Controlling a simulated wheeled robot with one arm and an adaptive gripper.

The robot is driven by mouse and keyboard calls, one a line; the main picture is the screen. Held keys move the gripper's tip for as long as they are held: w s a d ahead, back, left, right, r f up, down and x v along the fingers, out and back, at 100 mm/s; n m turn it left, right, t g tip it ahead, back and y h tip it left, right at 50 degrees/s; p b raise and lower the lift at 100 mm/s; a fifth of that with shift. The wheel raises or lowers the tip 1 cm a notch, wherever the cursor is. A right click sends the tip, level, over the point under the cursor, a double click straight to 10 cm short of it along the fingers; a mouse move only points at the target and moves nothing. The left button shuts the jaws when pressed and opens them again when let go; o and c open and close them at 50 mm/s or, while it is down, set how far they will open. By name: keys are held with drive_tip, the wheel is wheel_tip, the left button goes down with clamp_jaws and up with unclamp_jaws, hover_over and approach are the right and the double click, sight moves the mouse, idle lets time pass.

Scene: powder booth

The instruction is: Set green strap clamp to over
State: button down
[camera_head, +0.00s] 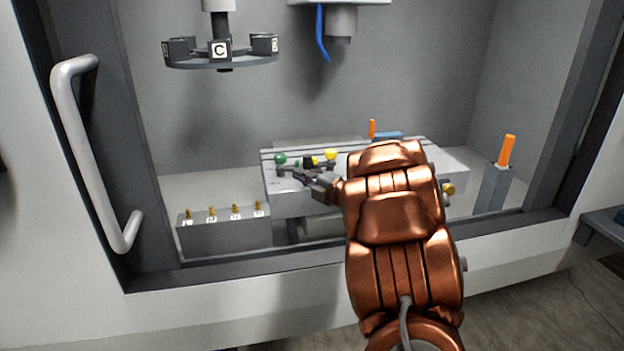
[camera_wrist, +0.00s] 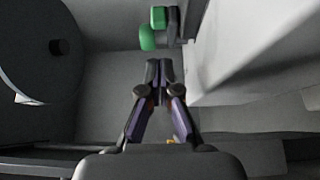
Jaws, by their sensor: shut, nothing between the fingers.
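The green strap clamp shows as a green knob (camera_head: 280,159) at the left end of the grey fixture block (camera_head: 455,165) in the head view. In the wrist view its green knob (camera_wrist: 147,37) and a second green part (camera_wrist: 158,17) sit on a dark bar just beyond my fingertips. My gripper (camera_head: 297,172) is close to the knob in the head view. In the wrist view my gripper (camera_wrist: 158,66) has its fingertips together with nothing between them, apart from the green knob. Which way the clamp is set I cannot tell.
A yellow knob (camera_head: 330,154) and a black part stand right of the green knob. Orange handles (camera_head: 506,151) rise at the back and right. A grey block with brass pins (camera_head: 225,238) is at front left. A lettered carousel (camera_head: 220,55) hangs above. The booth frame edges the opening.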

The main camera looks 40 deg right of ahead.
sight(305, 165)
drive_tip(key=shift+w+d+p, duration=0.35)
drive_tip(key=shift+w+d, duration=0.7)
drive_tip(key=shift+w, duration=0.3)
drive_tip(key=shift+w+d+r+n+y+p, duration=0.15)
drive_tip(key=shift+w+d+n+y+p, duration=0.15)
drive_tip(key=shift+d+y, duration=0.1)
drive_tip(key=shift+w+d+n+g+y, duration=0.2)
drive_tip(key=shift+n+g+y, duration=0.15)
drive_tip(key=shift+y, duration=0.25)
drive_tip(key=shift+w+d+n+g+y+p, duration=0.1)
drive_tip(key=shift+d+n+g+y+p, duration=0.15)
drive_tip(key=shift+n+y+p, duration=0.35)
drive_tip(key=shift+r+y, duration=0.15)
drive_tip(key=shift+y, duration=0.15)
drive_tip(key=shift+b, duration=0.3)
